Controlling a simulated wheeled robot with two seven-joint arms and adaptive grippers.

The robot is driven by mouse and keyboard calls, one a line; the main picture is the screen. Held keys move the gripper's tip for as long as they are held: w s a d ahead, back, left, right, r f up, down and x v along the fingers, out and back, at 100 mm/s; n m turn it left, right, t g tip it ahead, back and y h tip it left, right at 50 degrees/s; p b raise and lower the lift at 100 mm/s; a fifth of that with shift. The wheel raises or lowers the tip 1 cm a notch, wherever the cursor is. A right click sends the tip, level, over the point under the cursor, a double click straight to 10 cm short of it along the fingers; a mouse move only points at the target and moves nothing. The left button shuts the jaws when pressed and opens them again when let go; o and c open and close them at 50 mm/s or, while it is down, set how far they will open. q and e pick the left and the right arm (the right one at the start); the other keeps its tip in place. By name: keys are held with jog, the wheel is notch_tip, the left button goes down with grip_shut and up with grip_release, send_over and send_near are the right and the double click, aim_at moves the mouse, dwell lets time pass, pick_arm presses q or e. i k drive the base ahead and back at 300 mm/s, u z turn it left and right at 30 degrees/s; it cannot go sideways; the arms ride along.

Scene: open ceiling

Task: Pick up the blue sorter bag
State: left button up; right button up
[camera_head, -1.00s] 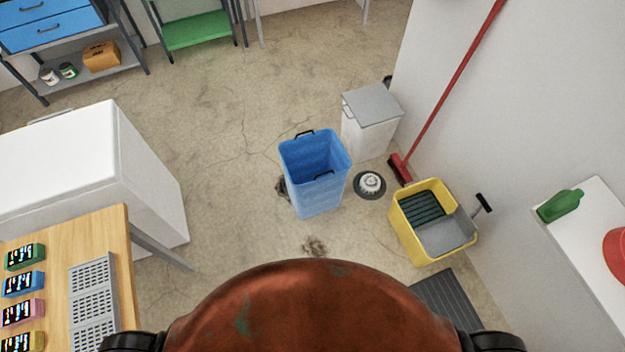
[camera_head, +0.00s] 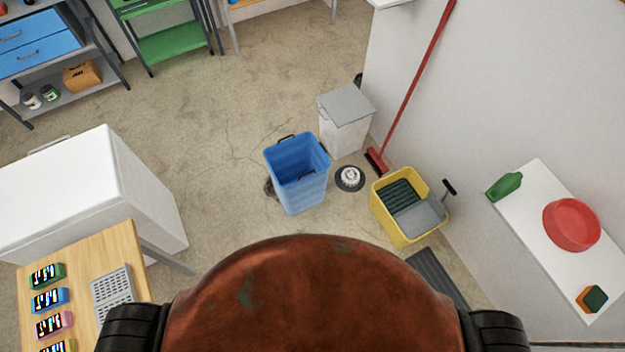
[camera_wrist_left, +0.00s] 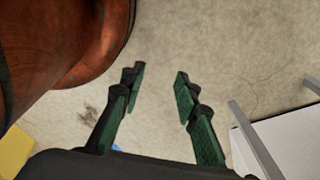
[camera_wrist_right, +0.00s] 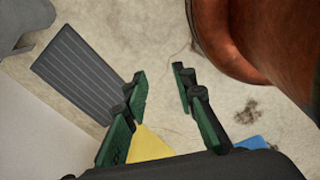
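The blue sorter bag (camera_head: 300,188) is a tall, open-topped blue container with two dark handles on its rim. It stands upright on the concrete floor near the centre of the head view and looks empty. A blue sliver of it shows at the lower edge of the right wrist view (camera_wrist_right: 252,143) and, very small, in the left wrist view (camera_wrist_left: 116,148). My left gripper (camera_wrist_left: 158,75) is open and empty, with bare floor beyond its fingers. My right gripper (camera_wrist_right: 160,77) is open and empty too. Neither touches the bag; the head view hides both grippers.
A grey-lidded white bin (camera_head: 346,138), a round grey-white object (camera_head: 349,178), a red broom (camera_head: 376,160) and a yellow mop bucket (camera_head: 389,221) stand right of the bag. A white cabinet (camera_head: 70,190) and wooden table (camera_head: 85,258) are left. Floor left of the bag is clear.

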aim_at(298, 165)
jog(key=z, duration=1.4)
jog(key=i, duration=1.1)
jog(key=u, duration=3.4)
